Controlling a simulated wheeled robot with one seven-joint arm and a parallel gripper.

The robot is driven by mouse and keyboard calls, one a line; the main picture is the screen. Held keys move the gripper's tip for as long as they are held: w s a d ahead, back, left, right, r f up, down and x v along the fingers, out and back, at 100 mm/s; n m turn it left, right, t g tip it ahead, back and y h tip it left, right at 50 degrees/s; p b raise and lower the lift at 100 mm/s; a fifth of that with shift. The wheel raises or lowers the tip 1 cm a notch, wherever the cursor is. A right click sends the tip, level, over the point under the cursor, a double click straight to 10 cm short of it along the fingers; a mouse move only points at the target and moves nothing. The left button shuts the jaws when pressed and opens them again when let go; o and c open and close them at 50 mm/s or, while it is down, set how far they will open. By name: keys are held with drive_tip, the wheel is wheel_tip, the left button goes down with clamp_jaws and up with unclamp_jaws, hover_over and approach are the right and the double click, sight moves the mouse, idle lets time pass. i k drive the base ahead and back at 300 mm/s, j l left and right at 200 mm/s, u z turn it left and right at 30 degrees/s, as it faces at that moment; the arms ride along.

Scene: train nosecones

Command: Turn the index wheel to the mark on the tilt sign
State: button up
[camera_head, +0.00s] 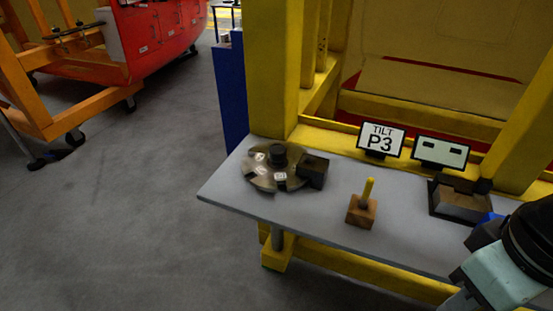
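The index wheel (262,180) is a round, grey-brown metal disc lying near the left end of the grey shelf. It has several pale patches around its face, whose markings are too small to read, and a dark knob (277,154) stands on it. A dark block (314,170) sits at the wheel's right edge. The tilt sign (381,140) stands at the back of the shelf and reads "TILT P3". Part of my arm, black and pale teal, shows at the lower right, well away from the wheel. My gripper's fingers are not in view.
The grey shelf (236,190) also holds a wooden block (361,214) with an upright yellow peg (368,189), a second sign (440,152) with two dark slots, and a metal block (461,204). Yellow posts rise behind. Open floor lies to the left.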

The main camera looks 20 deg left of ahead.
sight(273, 164)
drive_tip(key=i+j+u, duration=0.1)
drive_tip(key=j+u, duration=0.25)
drive_tip(key=i+j+u, duration=0.2)
drive_tip(key=j+u, duration=0.15)
drive_tip(key=i+j+u, duration=0.15)
drive_tip(key=j+u, duration=0.2)
